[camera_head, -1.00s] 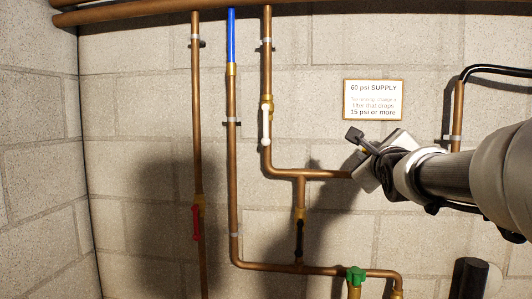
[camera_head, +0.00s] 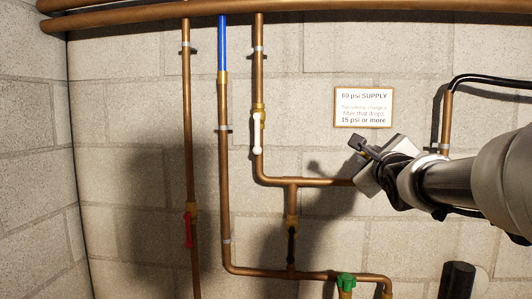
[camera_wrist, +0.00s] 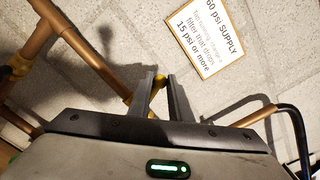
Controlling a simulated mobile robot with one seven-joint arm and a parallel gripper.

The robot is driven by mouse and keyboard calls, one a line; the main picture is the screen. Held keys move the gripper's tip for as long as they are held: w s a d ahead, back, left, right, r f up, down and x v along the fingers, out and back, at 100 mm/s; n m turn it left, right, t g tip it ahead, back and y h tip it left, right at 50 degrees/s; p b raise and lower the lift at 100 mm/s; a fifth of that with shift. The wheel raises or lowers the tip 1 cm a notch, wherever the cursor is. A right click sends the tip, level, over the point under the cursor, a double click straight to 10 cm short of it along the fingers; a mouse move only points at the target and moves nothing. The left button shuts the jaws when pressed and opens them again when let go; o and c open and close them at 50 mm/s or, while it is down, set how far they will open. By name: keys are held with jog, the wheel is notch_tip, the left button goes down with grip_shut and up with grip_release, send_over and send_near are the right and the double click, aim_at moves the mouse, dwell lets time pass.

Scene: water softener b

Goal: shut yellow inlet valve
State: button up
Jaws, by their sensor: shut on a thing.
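In the wrist view, a small yellow piece, which looks like the yellow inlet valve's handle (camera_wrist: 158,81), shows between my fingertips. My gripper (camera_wrist: 161,84) is shut on it, with a finger on either side. The rest of the valve is hidden behind the fingers and gripper body. In the head view, my gripper (camera_head: 357,143) is at the wall, just right of where a horizontal copper pipe (camera_head: 325,182) passes behind it. The yellow valve cannot be made out in that view.
A white-handled valve (camera_head: 257,135), a red-handled valve (camera_head: 188,230), a black-handled valve (camera_head: 291,243) and a green knob (camera_head: 346,280) sit on copper pipes. A supply sign (camera_head: 363,107) hangs above my gripper. A black cable (camera_head: 490,80) runs at the right.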

jog(key=shift+d+r, duration=0.1)
jog(key=shift+o, duration=0.2)
jog(key=shift+d+r+p, duration=0.15)
jog(key=shift+p, duration=0.3)
jog(key=shift+s+d+r+p, duration=0.1)
jog(key=shift+s+d+p, duration=0.05)
jog(key=shift+d+p, duration=0.7)
jog(key=shift+p, duration=0.3)
jog(key=shift+s+d+f, duration=0.1)
jog(key=shift+d+f, duration=0.1)
jog(key=o, duration=0.9)
jog(key=shift+r, duration=0.1)
